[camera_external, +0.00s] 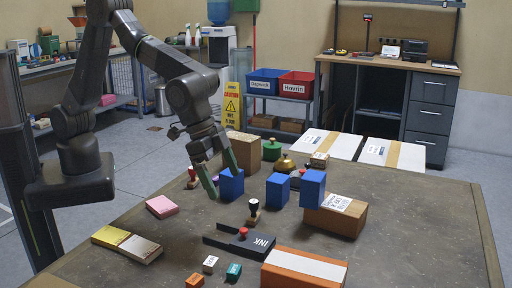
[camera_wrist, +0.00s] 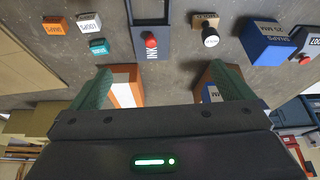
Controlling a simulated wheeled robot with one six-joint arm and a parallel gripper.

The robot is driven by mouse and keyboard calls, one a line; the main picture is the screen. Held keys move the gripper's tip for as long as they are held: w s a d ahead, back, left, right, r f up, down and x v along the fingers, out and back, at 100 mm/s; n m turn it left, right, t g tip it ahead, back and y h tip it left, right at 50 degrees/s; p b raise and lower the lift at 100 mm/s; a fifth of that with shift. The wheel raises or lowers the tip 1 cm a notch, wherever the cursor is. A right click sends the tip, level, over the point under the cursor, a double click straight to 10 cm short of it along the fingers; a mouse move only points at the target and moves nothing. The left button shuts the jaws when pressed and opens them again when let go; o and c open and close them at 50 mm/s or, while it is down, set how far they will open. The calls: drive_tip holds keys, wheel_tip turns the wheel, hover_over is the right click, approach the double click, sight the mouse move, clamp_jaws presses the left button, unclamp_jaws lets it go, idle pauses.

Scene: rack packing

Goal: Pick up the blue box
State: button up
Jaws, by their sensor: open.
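Three blue boxes show in the external view. The left blue box (camera_external: 231,186) is on the table by my fingers, the middle blue box (camera_external: 277,192) is right of it, and the right blue box (camera_external: 313,190) is at the brown carton (camera_external: 340,215). My gripper (camera_external: 224,183) is open and points down, its fingers overlapping the left box in the picture. In the wrist view, a blue box (camera_wrist: 267,45) with a label lies at upper right, outside my gripper (camera_wrist: 160,70).
A black ink tray (camera_external: 238,242) with a red knob, a dark-knobbed stamp (camera_external: 254,212) and an orange-and-white box (camera_external: 303,270) lie in front. A pink block (camera_external: 160,207) is at left. A brown box (camera_external: 243,150) stands behind. The table's right side is clear.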

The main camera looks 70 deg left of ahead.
drive_tip(key=c, duration=0.4)
drive_tip(key=m+t+h+p, duration=0.1)
drive_tip(key=h+p, duration=0.1)
drive_tip(key=p, duration=0.2)
approach(312, 175)
drive_tip(key=x, duration=0.3)
drive_tip(key=p+x, duration=0.1)
drive_tip(key=x, duration=0.2)
drive_tip(key=shift+s+a+f+p, duration=0.15)
drive_tip(key=shift+s+a+p, duration=0.05)
drive_tip(key=shift+s+p, duration=0.1)
drive_tip(key=shift+c, duration=0.2)
drive_tip(key=p+x, duration=0.1)
drive_tip(key=x, duration=0.1)
drive_tip(key=p+x, duration=0.1)
drive_tip(key=x, duration=0.1)
drive_tip(key=shift+w+d+r, duration=0.15)
drive_tip(key=shift+w+r, duration=0.05)
drive_tip(key=shift+w, duration=0.05)
drive_tip(key=shift+w+d+f, duration=0.2)
drive_tip(key=shift+d+f, duration=0.05)
drive_tip(key=shift+f, duration=0.3)
